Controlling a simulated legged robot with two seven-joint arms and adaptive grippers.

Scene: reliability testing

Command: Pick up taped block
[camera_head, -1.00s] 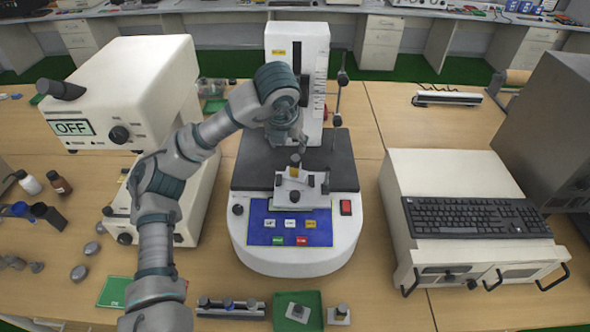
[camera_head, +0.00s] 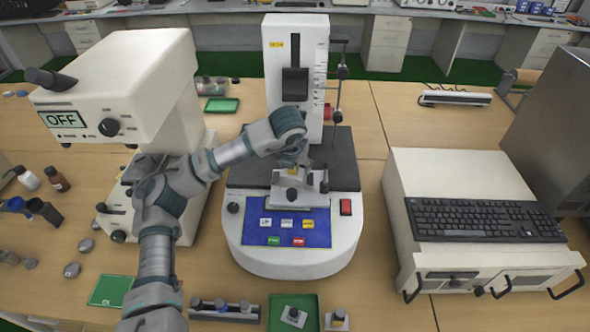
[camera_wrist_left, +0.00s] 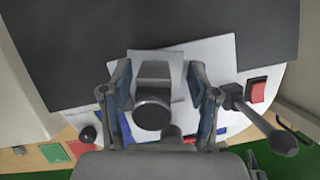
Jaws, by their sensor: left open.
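My left gripper (camera_head: 293,168) points down over the light metal fixture (camera_head: 312,196) on the testing machine. Its fingers largely hide what lies between them in the head view. In the left wrist view, the open fingers (camera_wrist_left: 163,105) stand on either side of a grey block (camera_wrist_left: 154,74) with a dark round knob (camera_wrist_left: 153,112) in front of it. Gaps show between the block and both fingers. No tape can be made out clearly on it. My right gripper is in neither view.
The testing machine's white column (camera_head: 310,70) rises behind my gripper, with a thin post (camera_head: 339,90) at its right. A lever (camera_wrist_left: 262,125) lies right of the fingers. A white instrument (camera_head: 120,80) stands left, and a keyboard (camera_head: 482,218) right. A green tray (camera_head: 304,309) is in front.

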